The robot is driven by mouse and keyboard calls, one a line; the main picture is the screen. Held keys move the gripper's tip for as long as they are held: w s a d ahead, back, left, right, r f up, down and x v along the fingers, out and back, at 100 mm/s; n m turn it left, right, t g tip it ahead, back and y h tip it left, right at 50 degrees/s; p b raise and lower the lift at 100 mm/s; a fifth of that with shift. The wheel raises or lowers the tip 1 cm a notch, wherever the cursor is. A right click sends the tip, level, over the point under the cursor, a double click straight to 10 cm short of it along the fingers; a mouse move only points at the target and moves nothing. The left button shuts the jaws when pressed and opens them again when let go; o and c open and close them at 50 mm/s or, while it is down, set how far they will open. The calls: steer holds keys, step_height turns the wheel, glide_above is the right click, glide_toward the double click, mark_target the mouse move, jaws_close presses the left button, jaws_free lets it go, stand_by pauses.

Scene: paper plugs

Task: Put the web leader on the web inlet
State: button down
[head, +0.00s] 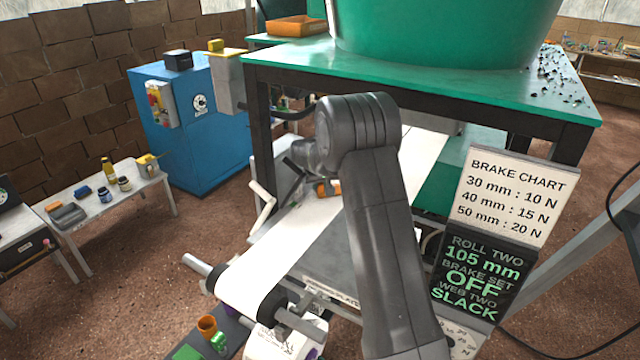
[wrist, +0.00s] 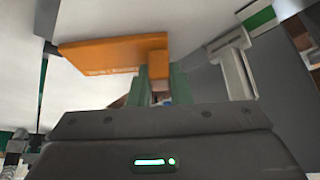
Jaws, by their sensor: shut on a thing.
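My gripper (wrist: 160,84) is shut on an orange piece, which I take for the web leader (wrist: 105,56). It is a flat orange plate with small lettering and a block between my greenish fingers. In the head view the orange leader (head: 327,188) shows partly behind my arm, over the white web (head: 318,228). The web runs from a front roller up under the green table. I cannot clearly make out the web inlet; my arm covers part of that area in the head view.
A green-topped table (head: 420,85) carries a big green tub (head: 450,30). A brake chart sign (head: 510,190) and a dark sign (head: 478,275) stand at the right. A grey bracket (wrist: 235,65) is close right of my fingers. A blue cabinet (head: 195,125) stands at the left.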

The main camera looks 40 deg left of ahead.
steer(key=c, duration=1.3)
jaws_free()
steer(key=shift+f, duration=0.1)
steer(key=shift+c, duration=0.2)
steer(key=shift+r, duration=0.25)
steer(key=b+v, duration=0.1)
steer(key=v, duration=1.1)
steer(key=shift+b, duration=0.4)
